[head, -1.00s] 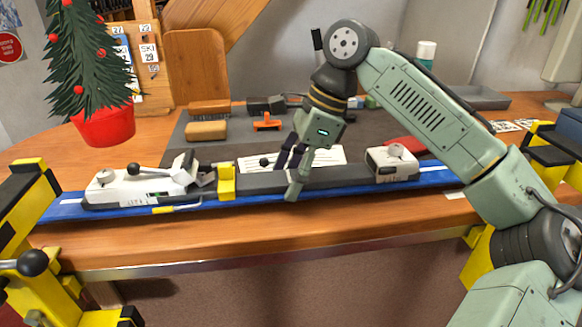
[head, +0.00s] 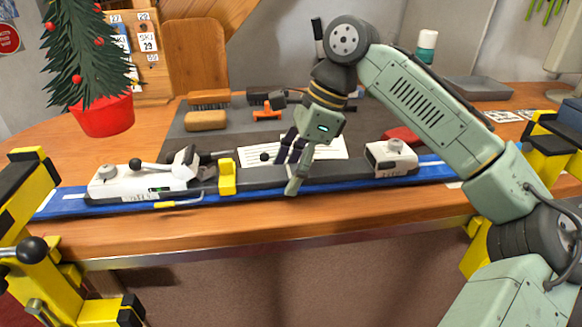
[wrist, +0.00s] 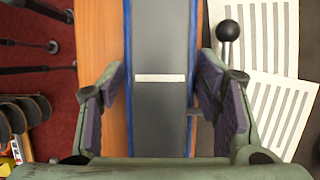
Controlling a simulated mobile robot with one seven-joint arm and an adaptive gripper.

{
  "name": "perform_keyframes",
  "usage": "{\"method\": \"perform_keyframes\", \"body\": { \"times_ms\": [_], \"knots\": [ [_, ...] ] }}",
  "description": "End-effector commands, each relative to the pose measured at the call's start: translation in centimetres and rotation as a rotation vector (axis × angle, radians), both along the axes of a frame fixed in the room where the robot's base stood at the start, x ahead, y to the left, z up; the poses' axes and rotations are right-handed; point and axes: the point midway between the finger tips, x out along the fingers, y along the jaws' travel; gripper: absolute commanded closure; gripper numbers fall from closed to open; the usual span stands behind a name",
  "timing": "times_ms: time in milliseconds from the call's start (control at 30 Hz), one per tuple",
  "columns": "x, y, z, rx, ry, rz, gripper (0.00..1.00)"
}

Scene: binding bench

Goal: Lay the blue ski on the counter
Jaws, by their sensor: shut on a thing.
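The blue ski (head: 72,206) lies lengthwise along the front of the wooden counter (head: 350,216), its top side up. It carries a white binding heel piece (head: 135,182) at left and a smaller white binding piece (head: 391,157) at right, with a grey plate between. My gripper (head: 291,168) reaches down from above and is shut across the ski's middle, between the bindings. In the wrist view my gripper (wrist: 160,92) has one finger on each side of the ski (wrist: 193,45). Whether the ski's underside touches the counter is hard to tell.
Yellow-black vises stand at left (head: 30,200) and right (head: 553,150) of the counter's front. Behind the ski lie a grey mat (head: 195,150), printed sheets (head: 325,150), brushes (head: 206,121) and an orange tool (head: 267,113). A potted tree (head: 102,115) stands back left.

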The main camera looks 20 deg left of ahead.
Motion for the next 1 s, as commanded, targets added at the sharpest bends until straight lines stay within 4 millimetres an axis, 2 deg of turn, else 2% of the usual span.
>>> {"method": "perform_keyframes", "body": {
  "times_ms": [433, 467, 800, 1000],
  "knots": [
    [-0.01, 0.04, -0.59, 0.003, -0.001, 0.0, 1.0],
    [-0.01, 0.04, -0.59, 0.003, -0.001, 0.0, 0.41],
    [-0.01, 0.01, -0.69, 0.001, 0.0, 0.0, 0.19],
    [0.0, 0.01, -0.72, 0.0, 0.0, 0.0, 0.18]
  ]
}}
